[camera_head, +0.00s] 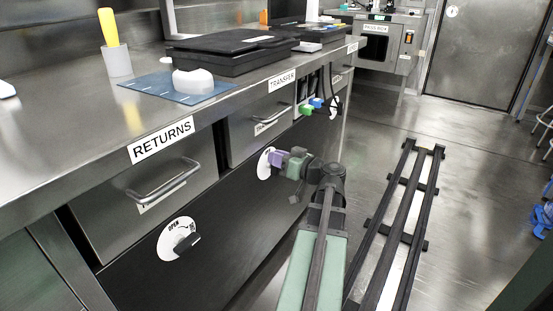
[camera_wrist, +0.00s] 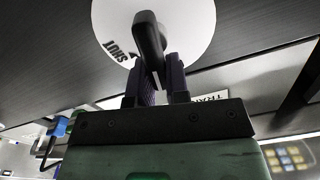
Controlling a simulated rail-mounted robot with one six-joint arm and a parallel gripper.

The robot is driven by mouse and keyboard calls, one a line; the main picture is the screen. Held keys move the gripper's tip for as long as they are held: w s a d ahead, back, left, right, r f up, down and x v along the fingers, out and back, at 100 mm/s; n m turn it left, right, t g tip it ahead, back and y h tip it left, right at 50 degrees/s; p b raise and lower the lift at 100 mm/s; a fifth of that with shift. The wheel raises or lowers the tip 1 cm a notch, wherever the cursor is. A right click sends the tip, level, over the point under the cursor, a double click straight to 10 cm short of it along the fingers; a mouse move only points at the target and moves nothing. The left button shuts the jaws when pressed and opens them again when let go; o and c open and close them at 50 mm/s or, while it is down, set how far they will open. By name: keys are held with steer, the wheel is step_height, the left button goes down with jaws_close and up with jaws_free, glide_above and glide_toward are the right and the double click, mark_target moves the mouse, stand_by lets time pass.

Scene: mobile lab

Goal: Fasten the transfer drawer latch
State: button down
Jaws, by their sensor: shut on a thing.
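The transfer drawer (camera_head: 245,143) sits under the counter, its front labelled and fitted with a bar handle. It looks closed in the head view. Below it on the black panel is its latch, a white round plate (camera_head: 264,164); the plate also shows in the wrist view (camera_wrist: 195,25). The dark latch lever (camera_wrist: 147,38) crosses the plate, with the word SHUT to the left of its free end. My gripper (camera_head: 276,160) is at the latch, and in the wrist view its two fingers (camera_wrist: 160,85) are shut on the lever's end. In the head view my gripper hides the lever.
The returns drawer (camera_head: 120,192) and its own latch plate (camera_head: 170,241) are nearer, at left. The counter (camera_head: 60,130) overhangs the drawers and carries black cases (camera_head: 232,52) and a blue mat (camera_head: 150,88).

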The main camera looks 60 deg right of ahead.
steer(key=m, duration=0.3)
steer(key=shift+d+f+m, duration=0.3)
steer(key=shift+f, duration=0.05)
steer(key=shift+d+f+m+b, duration=0.15)
steer(key=shift+f+m+b, duration=0.25)
steer(key=shift+m, duration=1.5)
steer(key=shift+d+f+m+b, duration=0.2)
steer(key=shift+f+m+b, duration=0.2)
steer(key=shift+m, duration=1.5)
steer(key=shift+d+f+m+b, duration=0.15)
steer(key=shift+f+m+b, duration=0.25)
steer(key=shift+m, duration=1.5)
steer(key=shift+r, duration=0.1)
steer(key=c, duration=1.1)
jaws_free()
